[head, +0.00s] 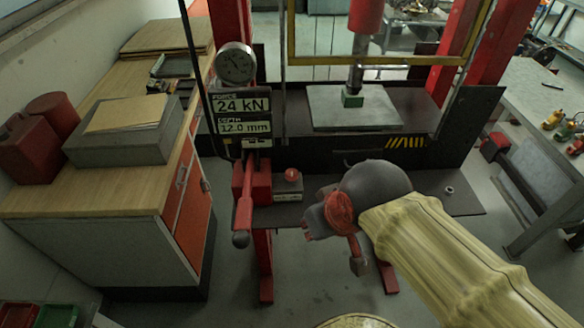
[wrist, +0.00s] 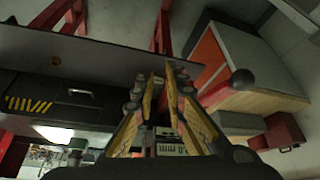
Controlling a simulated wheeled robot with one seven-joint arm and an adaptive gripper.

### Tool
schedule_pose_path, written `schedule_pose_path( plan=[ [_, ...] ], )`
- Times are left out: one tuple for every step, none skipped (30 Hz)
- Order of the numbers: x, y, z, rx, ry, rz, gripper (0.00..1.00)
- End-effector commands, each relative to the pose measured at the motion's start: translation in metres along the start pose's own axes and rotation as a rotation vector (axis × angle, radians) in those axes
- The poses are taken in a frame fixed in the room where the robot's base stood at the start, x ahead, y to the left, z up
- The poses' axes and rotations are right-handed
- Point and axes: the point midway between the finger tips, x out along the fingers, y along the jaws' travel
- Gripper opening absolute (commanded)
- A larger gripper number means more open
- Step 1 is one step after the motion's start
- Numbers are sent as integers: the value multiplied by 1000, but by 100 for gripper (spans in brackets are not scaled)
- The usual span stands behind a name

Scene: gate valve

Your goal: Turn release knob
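A small red knob (head: 291,174) sits on a low grey block (head: 288,188) at the front of the press, in the middle of the head view. I take it to be the release knob. My gripper (head: 309,226) is in front of the block and a little right of the knob, apart from it in the head view. In the wrist view the two yellow-sided fingers of my gripper (wrist: 160,74) stand with a narrow gap between them and nothing visibly held. The knob cannot be made out in the wrist view; the fingers may hide it.
A red pump lever with a black grip (head: 241,240) juts out left of the knob; its grip shows in the wrist view (wrist: 243,79). A gauge (head: 235,63) and a display (head: 241,114) reading 24 kN and 12.0 mm stand above. A wooden-topped cabinet (head: 110,185) is at left.

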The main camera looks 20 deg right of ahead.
Motion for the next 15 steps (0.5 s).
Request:
schedule_pose_path(
  plan=[
    [-3,2,-4,7,-53,3,18],
    [-3,3,-8,11,-80,5,19],
    [-2,5,-15,17,-114,7,22],
    [-2,7,-21,22,-139,9,23],
    [-1,8,-27,27,-162,10,25],
    [1,10,-36,32,-193,12,27],
    [2,12,-44,37,-214,13,29],
    [4,14,-51,46,-237,15,31],
    [7,16,-62,63,-264,18,33],
    [10,18,-69,78,-285,20,35],
    [13,20,-78,98,-304,24,36],
    [18,23,-88,124,-329,29,39],
    [22,25,-96,148,-348,33,40],
    [26,27,-104,172,-365,38,42],
    [33,30,-114,209,-387,46,44]
  ],
)
